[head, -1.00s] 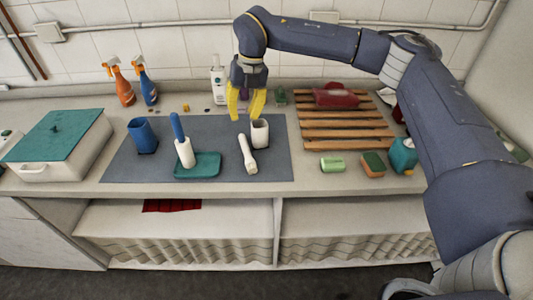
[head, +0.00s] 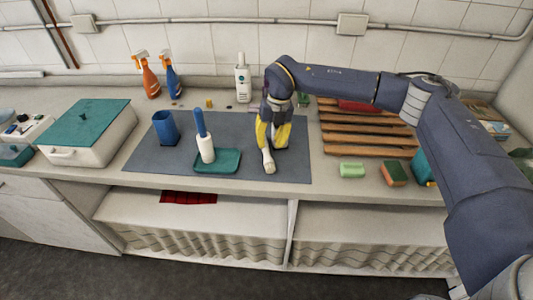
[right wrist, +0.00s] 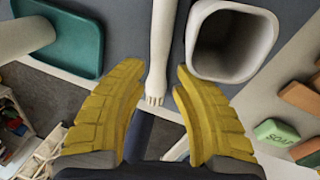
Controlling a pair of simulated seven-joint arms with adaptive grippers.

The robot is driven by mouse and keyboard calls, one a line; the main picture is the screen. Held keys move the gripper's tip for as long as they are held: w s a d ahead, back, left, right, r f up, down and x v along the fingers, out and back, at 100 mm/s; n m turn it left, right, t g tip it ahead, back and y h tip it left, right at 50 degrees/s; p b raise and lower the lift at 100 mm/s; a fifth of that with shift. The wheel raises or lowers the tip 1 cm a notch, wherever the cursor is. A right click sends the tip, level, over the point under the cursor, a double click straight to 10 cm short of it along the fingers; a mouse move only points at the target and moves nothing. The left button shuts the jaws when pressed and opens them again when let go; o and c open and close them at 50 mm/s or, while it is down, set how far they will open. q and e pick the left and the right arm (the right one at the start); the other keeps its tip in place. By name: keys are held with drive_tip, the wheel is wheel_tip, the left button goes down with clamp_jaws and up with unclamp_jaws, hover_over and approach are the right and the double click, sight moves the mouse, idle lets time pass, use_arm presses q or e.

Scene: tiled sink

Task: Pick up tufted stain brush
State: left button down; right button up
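My left gripper is not in view.
A white cup (right wrist: 232,42) stands close beside the brush, right of it in the wrist view. A teal tray (head: 228,168) holds an upright white piece with a blue handle (head: 200,122). A blue cup (head: 165,127), green soap (head: 352,170) and wooden rack (head: 360,138) stand around.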

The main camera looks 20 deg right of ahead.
sight(267, 151)
drive_tip(key=shift+a+f, duration=0.15)
drive_tip(key=shift+f, duration=0.75)
drive_tip(key=shift+a+f, duration=0.2)
drive_tip(key=shift+f, duration=0.7)
drive_tip(key=shift+a+f, duration=0.15)
drive_tip(key=shift+f, duration=0.75)
drive_tip(key=shift+c, duration=0.6)
clamp_jaws()
